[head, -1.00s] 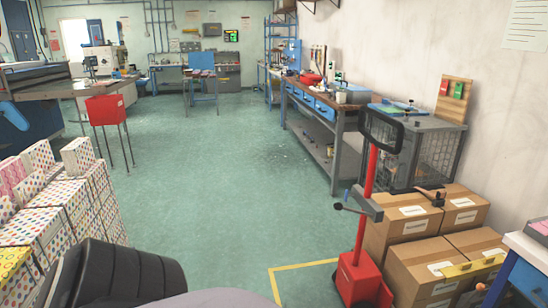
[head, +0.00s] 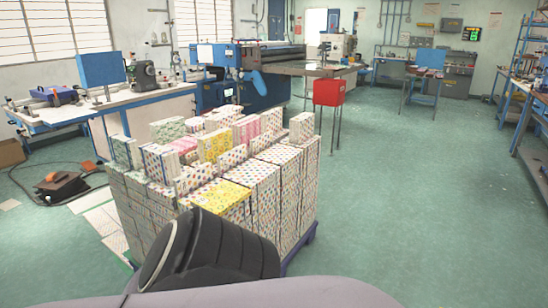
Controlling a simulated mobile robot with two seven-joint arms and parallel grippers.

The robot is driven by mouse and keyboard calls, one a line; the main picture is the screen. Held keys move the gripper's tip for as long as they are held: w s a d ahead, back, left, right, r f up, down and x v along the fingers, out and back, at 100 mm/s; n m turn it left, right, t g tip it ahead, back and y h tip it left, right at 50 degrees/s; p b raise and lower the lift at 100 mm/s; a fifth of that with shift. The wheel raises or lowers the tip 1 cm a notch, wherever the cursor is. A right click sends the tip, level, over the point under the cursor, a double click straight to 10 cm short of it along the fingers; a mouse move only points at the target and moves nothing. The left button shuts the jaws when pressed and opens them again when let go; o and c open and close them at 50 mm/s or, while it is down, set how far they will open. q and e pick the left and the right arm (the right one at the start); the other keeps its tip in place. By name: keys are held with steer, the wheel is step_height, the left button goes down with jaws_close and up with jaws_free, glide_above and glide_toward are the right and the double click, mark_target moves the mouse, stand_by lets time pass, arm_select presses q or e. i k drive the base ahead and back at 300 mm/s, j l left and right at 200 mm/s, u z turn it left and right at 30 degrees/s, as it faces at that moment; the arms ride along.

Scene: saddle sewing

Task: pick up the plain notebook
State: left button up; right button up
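No plain notebook can be made out in the head view. A large pallet stack of patterned notebooks or packs (head: 285,185) stands close in front of me. Most covers are white with coloured dots. A yellow patterned one (head: 225,198) lies on the near top, and pink, yellow and green ones stand on the upper layer. Neither of my grippers is in view.
A blue-edged white workbench (head: 145,105) with machines stands at the left. A foot pedal with a cable (head: 62,186) lies on the left floor. The green floor (head: 420,200) to the right is clear.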

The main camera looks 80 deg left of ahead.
mark_target(228, 160)
steer(key=j+u, duration=0.1)
steer(key=u, duration=1.2)
steer(key=i+u, duration=0.1)
steer(key=u, duration=0.3)
steer(key=i+u, duration=0.15)
steer(key=u, duration=0.25)
steer(key=i+u, duration=0.15)
steer(key=u, duration=0.25)
steer(key=i+l+u, duration=0.1)
steer(key=i+u, duration=0.15)
steer(key=u, duration=0.2)
steer(key=i+l+u, duration=0.2)
steer(key=u, duration=0.3)
steer(key=i+l+u, duration=0.5)
steer(key=l, duration=0.2)
steer(key=i+l, duration=0.1)
steer(key=l, duration=0.25)
steer(key=i+l, duration=0.15)
steer(key=l, duration=0.25)
steer(key=i+l+u, duration=0.1)
steer(key=l, duration=0.25)
steer(key=i+l, duration=0.1)
steer(key=l, duration=0.25)
